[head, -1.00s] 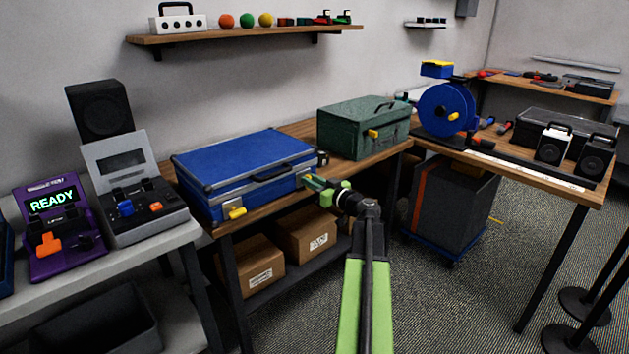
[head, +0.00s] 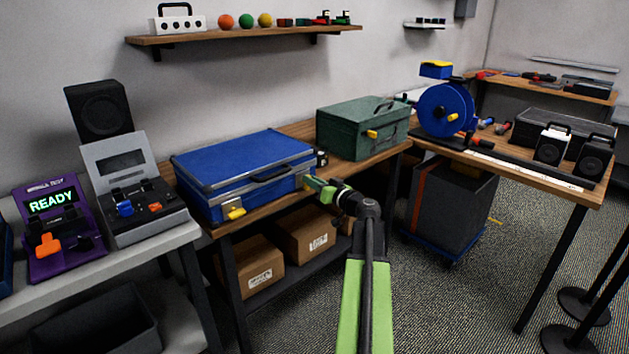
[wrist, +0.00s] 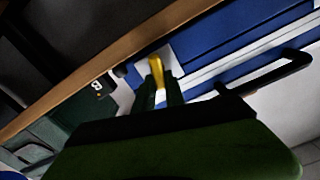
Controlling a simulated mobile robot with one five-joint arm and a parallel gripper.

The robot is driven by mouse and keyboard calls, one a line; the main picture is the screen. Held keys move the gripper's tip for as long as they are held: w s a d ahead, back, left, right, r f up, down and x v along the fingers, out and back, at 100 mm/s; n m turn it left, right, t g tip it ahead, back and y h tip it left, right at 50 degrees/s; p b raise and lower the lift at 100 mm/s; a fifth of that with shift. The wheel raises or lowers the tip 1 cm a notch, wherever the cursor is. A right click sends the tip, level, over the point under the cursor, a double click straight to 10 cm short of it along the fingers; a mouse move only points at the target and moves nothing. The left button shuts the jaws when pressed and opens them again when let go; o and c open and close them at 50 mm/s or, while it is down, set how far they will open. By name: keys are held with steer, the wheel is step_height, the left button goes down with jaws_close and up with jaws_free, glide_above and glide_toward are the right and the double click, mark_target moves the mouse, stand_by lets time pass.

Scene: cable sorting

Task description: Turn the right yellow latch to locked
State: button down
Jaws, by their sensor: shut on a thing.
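A blue case (head: 243,165) with silver edges and a black handle lies closed on the wooden bench. Its left yellow latch (head: 235,213) shows on the front face. My gripper (head: 309,183) is at the right end of that front face and mostly hides the right latch in the head view. In the wrist view the right yellow latch (wrist: 156,67) stands up between the fingertips of my gripper (wrist: 161,88), against a pale plate. The fingers are shut on it. Its lower part is hidden by the fingers.
A green toolbox (head: 362,128) with its own yellow latch stands right of the case. A blue reel (head: 446,108) is farther right. Cardboard boxes (head: 305,238) sit on the shelf below.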

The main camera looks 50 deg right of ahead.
steer(key=shift+d+f+m+b, duration=0.1)
steer(key=shift+f+m+b, duration=0.15)
steer(key=shift+m, duration=2.15)
steer(key=shift+d+f+m+b, duration=0.15)
steer(key=shift+f+m, duration=0.05)
steer(key=shift+m, duration=2.2)
steer(key=shift+d+f+m+b, duration=0.1)
steer(key=shift+f+m+b, duration=0.15)
steer(key=shift+m, duration=2.15)
steer(key=c, duration=1.4)
jaws_free()
